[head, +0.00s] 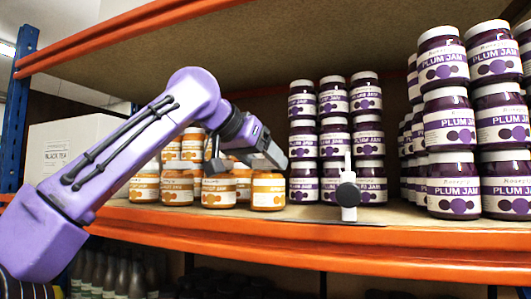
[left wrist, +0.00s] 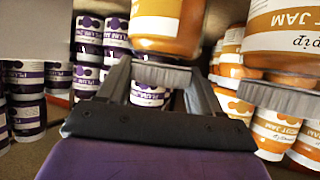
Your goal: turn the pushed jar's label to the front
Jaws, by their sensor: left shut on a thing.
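The pushed jar (head: 268,192) is an orange-filled jar at the right end of the front apricot row. It stands upright on the shelf, and its side towards the head view shows a plain band without readable label print. My left gripper (head: 268,167) is over it, shut on its lid. In the left wrist view, which is upside down, the fingers (left wrist: 160,80) reach to the ribbed grey lid of this jar (left wrist: 168,25). The fingertips are partly hidden in the head view. My right gripper is not in view.
Apricot jars (head: 218,192) stand close on the left, their labels facing front. Stacked plum jam jars (head: 303,140) stand behind right, with more at far right (head: 451,185). A Black Tea box (head: 75,145) is at left.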

